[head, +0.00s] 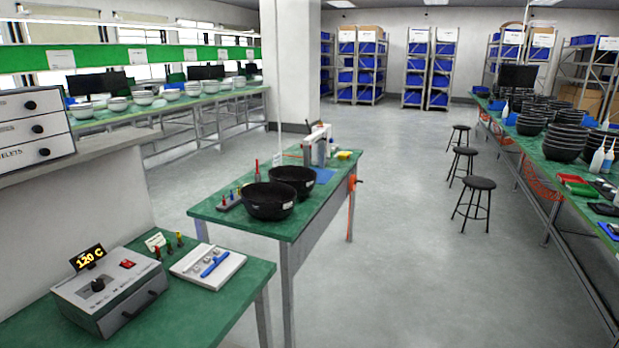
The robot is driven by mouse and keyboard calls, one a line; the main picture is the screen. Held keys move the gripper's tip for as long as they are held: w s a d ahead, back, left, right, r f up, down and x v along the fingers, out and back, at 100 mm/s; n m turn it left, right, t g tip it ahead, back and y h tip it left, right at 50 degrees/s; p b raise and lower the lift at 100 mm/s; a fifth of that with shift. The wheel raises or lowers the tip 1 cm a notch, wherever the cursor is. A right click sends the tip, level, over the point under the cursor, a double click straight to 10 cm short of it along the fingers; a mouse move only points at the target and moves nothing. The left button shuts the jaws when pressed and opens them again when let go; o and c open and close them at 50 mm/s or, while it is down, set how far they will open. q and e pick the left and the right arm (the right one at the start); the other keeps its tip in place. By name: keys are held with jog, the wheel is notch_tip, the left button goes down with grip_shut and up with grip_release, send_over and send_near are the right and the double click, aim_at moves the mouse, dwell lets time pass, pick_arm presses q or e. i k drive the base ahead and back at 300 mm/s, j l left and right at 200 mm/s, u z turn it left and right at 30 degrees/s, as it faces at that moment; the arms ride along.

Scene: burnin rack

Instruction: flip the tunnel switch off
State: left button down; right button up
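A grey control box (112,287) sits on the green bench at the lower left. An amber display (88,258) on it reads "120 C". A red rocker switch (128,264) is on its sloped top, right of a black knob (98,285). I take this red switch to be the tunnel switch; the lettering on the box is too small to read. Which way the switch is tipped cannot be told. A dark handle (139,303) is on the box's front. Neither of my grippers is in view.
A white tray (208,267) with a blue item and small parts lies right of the box, near several small coloured items. A white drawer cabinet (36,125) stands above on a ledge. Another green table (306,215) holds black bowls. The floor at centre is clear.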

aim_at(126, 262)
jog(key=j+u, duration=0.15)
jog(key=u, duration=1.1)
